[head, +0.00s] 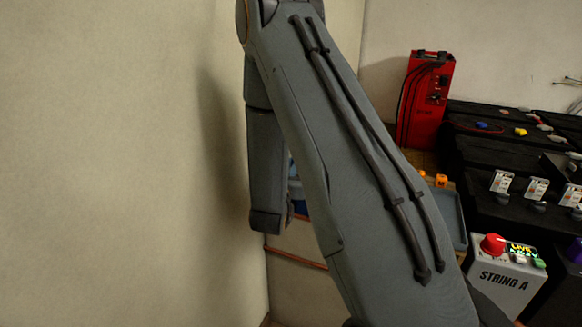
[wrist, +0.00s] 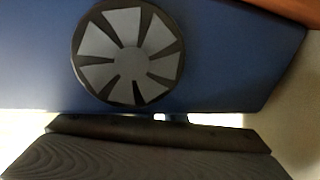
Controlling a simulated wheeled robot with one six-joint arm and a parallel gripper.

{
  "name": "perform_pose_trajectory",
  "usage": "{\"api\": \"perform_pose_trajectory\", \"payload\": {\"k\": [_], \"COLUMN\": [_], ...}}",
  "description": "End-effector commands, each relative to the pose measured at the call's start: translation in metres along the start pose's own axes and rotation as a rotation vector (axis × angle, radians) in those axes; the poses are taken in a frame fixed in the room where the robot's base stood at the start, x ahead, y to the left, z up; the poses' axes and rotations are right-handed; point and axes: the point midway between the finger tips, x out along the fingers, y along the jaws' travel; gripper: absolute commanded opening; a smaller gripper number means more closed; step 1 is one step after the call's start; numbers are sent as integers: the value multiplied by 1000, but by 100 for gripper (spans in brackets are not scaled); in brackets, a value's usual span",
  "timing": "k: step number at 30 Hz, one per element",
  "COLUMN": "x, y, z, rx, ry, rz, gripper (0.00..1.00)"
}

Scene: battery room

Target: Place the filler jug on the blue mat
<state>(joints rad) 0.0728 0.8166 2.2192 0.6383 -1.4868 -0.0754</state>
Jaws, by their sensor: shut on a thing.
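In the wrist view, the blue body of what looks to be the filler jug (wrist: 230,70) fills the upper part, close to the camera. It bears a round black cap with grey wedges (wrist: 128,50). My gripper (wrist: 158,128) shows as a dark, ridged part along the bottom edge, shut on the jug; the contact itself is not clear. In the head view my arm covers the middle, and only a small blue patch (head: 298,197) shows behind it, perhaps the jug. I cannot make out the blue mat in either view.
A pale wall (head: 120,160) stands close on the left. On the right are a red charger-like box (head: 426,100), black battery racks (head: 480,160), a grey tray (head: 450,215) and a control box marked "STRING A" (head: 505,285) with a red knob.

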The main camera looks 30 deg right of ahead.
Motion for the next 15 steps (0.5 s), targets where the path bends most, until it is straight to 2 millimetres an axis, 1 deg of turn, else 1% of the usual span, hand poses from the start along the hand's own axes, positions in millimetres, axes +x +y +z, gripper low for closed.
{"api": "perform_pose_trajectory", "payload": {"k": [4,5,7,8,15], "x": [0,0,0,0,0], "y": [0,0,0,0,0], "z": [4,3,3,3,2], "rx": [0,0,0,0,0], "ry": [0,0,0,0,0], "rz": [0,0,0,0,0], "gripper": [0,14,26,28,28]}}
